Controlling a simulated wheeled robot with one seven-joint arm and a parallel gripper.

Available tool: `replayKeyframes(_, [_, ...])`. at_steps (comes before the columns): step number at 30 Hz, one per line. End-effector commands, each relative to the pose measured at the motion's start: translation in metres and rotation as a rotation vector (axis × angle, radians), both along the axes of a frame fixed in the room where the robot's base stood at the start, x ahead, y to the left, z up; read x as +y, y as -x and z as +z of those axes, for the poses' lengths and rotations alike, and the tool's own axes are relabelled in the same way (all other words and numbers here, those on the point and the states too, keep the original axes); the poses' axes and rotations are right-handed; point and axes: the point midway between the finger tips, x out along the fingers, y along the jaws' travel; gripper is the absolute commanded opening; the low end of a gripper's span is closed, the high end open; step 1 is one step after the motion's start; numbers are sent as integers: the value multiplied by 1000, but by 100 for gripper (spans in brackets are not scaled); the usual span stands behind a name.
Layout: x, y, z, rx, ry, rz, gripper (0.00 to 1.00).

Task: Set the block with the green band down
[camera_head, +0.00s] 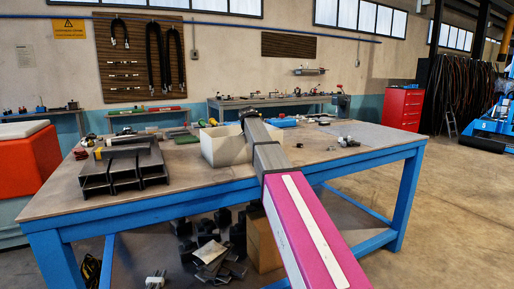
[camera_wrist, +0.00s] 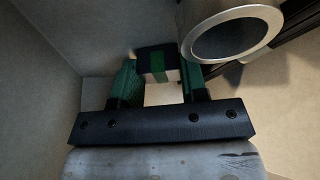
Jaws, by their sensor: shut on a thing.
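The block with the green band (camera_wrist: 158,70) is between the green fingers of my gripper (camera_wrist: 160,78) in the wrist view. Its top looks dark, with a green stripe across the middle and a paler part below. My gripper is shut on it. Pale grey walls stand around the gripper in that view, like the inside of a box. In the head view my arm reaches over the pale open box (camera_head: 222,150) on the table (camera_head: 205,194). The block and fingertips are hidden there. I cannot tell whether the block touches the box floor.
A hollow grey metal tube end (camera_wrist: 272,14) is close at the right of the gripper in the wrist view. A dark compartmented rack (camera_head: 125,168) stands left on the table. Small parts (camera_head: 347,141) lie to the right. Table space between box and front edge is clear.

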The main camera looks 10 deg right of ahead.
Motion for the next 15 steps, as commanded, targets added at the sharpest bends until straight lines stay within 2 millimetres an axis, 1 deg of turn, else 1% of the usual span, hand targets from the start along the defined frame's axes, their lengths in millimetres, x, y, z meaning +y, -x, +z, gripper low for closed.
replayKeyframes(2, [0, 0, -2, 0, 0, 0, 5])
replayKeyframes(3, [0, 0, -3, 0, 0, 0, 43])
replayKeyframes(5, [0, 0, -2, 0, 0, 0, 63])
replayKeyframes(6, [0, 0, -2, 0, 0, 0, 66])
replayKeyframes(15, [0, 0, 0, 0, 0, 0, 66])
